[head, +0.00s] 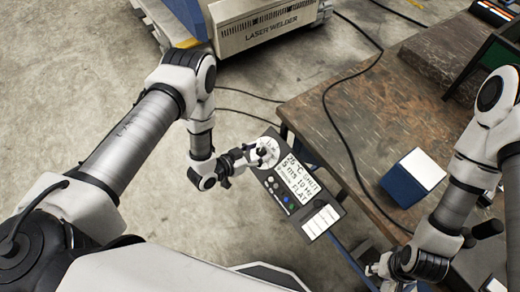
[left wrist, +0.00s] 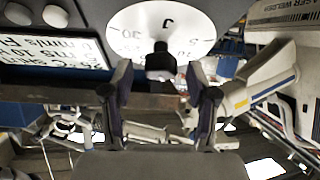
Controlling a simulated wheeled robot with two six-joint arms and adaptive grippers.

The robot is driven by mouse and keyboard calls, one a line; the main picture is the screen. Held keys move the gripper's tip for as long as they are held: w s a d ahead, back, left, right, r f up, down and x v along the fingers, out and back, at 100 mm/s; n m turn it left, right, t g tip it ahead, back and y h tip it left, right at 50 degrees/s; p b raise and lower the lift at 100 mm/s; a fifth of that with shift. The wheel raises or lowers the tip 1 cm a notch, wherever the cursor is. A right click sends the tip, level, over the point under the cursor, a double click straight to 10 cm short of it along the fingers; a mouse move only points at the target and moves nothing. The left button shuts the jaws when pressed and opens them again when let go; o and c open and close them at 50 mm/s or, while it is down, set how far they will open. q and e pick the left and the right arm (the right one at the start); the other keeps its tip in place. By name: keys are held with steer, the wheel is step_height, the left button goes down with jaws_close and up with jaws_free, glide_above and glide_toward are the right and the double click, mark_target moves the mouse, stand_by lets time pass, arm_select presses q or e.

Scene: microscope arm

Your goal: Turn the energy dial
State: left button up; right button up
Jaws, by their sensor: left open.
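The energy dial (head: 268,151) is a white round disc at the upper left end of a dark control panel (head: 306,217). In the left wrist view the dial (left wrist: 162,28) shows a "J" and numbers, with a dark knob (left wrist: 160,62) at its centre. My left gripper (head: 240,158) is at the dial's left side. In the left wrist view my left gripper (left wrist: 160,80) is open, with one finger to each side of the knob and visible gaps. Whether the fingertips reach past the knob is unclear. My right gripper (head: 382,268) is low at the right, its jaws too small to read.
The panel has a lit display (head: 293,176) and several buttons. It sits by the edge of a brown workbench (head: 345,125) carrying a blue and white box (head: 413,177) and a black cable. A laser welder (head: 265,25) stands behind. Open concrete floor lies at the left.

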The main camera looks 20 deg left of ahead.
arm_select(q)
steer(key=shift+w+d+f, duration=0.1)
steer(key=shift+w+d, duration=0.25)
steer(key=shift+w+f, duration=0.2)
jaws_close()
